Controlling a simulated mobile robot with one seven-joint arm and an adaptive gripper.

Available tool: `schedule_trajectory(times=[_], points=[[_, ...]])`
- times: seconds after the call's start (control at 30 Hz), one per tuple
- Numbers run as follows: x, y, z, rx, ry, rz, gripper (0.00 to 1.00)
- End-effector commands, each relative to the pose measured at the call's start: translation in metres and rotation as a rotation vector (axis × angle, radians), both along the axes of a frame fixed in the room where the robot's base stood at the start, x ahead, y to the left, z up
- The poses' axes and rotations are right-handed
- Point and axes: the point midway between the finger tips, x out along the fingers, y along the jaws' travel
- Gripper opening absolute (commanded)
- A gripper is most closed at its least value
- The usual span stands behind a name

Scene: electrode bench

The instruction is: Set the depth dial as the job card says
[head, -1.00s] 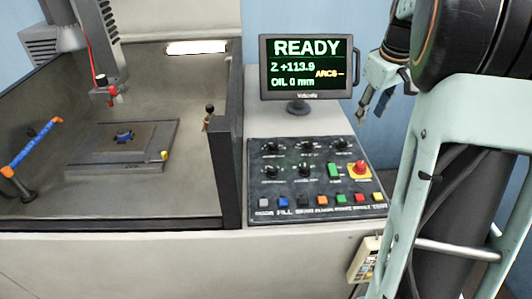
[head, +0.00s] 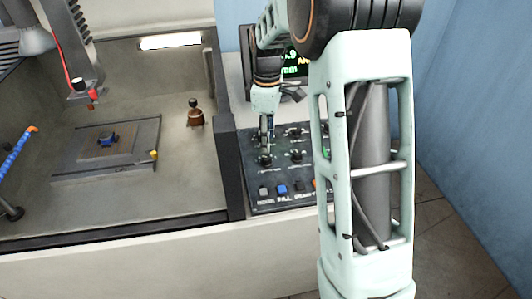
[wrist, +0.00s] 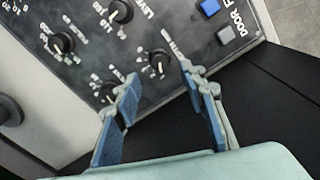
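The control panel (head: 255,193) carries several black dials with white labels, too small to tell which one is the depth dial. My gripper (head: 266,146) is over the panel's left part and hides some of it. In the wrist view its two blue-padded fingers (wrist: 160,72) are open and apart. The lower-left dial (wrist: 158,62) shows between the fingertips; whether they touch it I cannot tell. Another dial (wrist: 108,93) lies close to the left finger. A dial labelled "LEVEL" (wrist: 120,11) and one more dial (wrist: 61,43) lie farther off. I see no job card.
A blue button (wrist: 208,7) and a grey button (wrist: 229,36) marked "DOOR" sit near the panel's edge. The screen (head: 297,62) is mostly hidden by my arm. The machine tank, left of the panel, holds a plate (head: 68,170) and a brown-based knob (head: 195,115).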

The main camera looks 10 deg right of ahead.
Motion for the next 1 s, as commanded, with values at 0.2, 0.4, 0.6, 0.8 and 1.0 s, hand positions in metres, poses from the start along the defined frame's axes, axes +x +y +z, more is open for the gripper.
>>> schedule_trajectory(times=[0.2,0.4,0.6,0.8,1.0], points=[[-0.001,0.000,-0.041,0.000,0.003,-0.001,0.38],[0.000,0.000,-0.061,0.000,0.000,-0.001,0.38],[0.000,0.000,-0.066,0.000,-0.002,-0.002,0.38],[0.000,0.000,-0.066,0.001,-0.001,-0.002,0.33],[0.000,0.000,-0.065,0.001,-0.001,-0.002,0.11]])
